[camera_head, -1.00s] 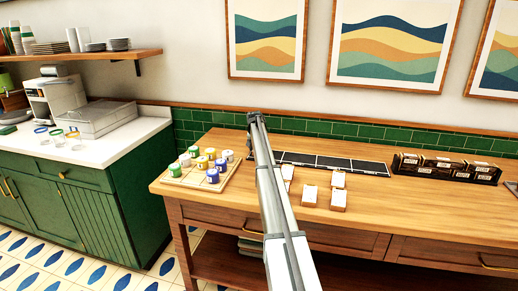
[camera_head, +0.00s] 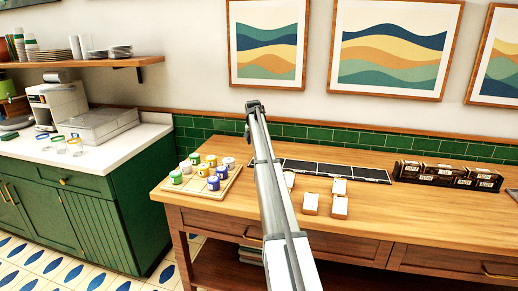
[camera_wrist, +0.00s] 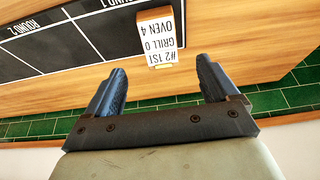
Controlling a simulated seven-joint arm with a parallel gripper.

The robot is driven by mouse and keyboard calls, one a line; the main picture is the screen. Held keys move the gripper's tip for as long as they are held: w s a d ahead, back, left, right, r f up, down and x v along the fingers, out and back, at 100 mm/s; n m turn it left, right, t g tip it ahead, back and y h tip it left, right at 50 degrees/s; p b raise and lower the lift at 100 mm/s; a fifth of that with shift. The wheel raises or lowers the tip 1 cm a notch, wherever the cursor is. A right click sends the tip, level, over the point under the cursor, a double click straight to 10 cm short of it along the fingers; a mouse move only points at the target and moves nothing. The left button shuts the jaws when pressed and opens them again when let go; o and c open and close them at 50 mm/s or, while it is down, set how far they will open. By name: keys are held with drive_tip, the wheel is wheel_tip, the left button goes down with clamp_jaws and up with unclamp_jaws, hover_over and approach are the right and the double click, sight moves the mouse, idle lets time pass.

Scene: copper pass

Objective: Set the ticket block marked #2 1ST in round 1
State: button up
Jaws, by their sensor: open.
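The ticket block marked #2 1ST (camera_wrist: 157,42) shows in the wrist view, its print upside down, also reading GRILL 0 and OVEN 4. The board has white lines and labels for ROUND 1 (camera_wrist: 118,3) and ROUND 2 (camera_wrist: 16,27). My gripper (camera_wrist: 159,68) is open and empty, and the block appears beyond the gap between its fingers. In the head view my gripper (camera_head: 254,106) is above the counter's back; I cannot single out this block there.
Other ticket blocks (camera_head: 311,204) lie in front of the board (camera_head: 340,170) in the head view. A tray (camera_head: 187,190) of coloured jars stands left. Dark boxes (camera_head: 446,174) stand at the right. The counter's front right is clear.

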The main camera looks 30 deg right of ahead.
drive_tip(key=shift+v, duration=1.05)
